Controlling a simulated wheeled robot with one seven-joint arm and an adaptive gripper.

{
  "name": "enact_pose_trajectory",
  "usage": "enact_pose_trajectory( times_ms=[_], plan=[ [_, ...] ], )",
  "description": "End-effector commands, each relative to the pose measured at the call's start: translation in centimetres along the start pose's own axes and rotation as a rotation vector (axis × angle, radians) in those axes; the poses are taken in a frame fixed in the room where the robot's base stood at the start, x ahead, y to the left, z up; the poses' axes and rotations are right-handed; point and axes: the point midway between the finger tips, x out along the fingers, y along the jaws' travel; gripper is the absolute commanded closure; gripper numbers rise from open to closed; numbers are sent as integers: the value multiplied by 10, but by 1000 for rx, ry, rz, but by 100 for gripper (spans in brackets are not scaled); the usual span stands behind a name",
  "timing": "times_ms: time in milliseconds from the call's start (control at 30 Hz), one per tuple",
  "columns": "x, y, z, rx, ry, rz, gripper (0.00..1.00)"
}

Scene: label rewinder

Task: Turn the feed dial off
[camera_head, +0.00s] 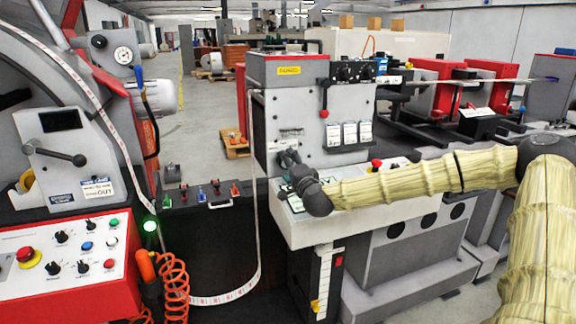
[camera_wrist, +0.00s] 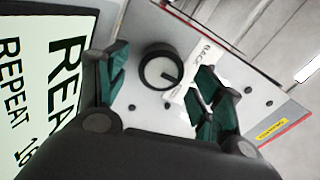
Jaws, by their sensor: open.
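No contact shows; the depth gap is unclear. In the head view my gripper (camera_head: 291,168) is at the lower left of the grey machine's front (camera_head: 310,110) and hides the dial.
A large white sign (camera_wrist: 45,75) lies left in the wrist view. The machine also carries two black knobs (camera_head: 356,72), a red-tipped lever (camera_head: 324,101) and a yellow label (camera_head: 289,70). A control panel (camera_head: 65,262) with knobs and buttons is at left. A label web (camera_head: 255,200) hangs nearby.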

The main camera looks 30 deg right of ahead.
Motion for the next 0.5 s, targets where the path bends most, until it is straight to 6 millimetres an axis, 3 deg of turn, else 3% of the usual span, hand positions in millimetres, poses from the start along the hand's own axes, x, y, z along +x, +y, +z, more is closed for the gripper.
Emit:
enact_pose_trajectory(
  times_ms=[500],
  plan=[
    [-74,0,0,5,0,0,33]
  ],
)
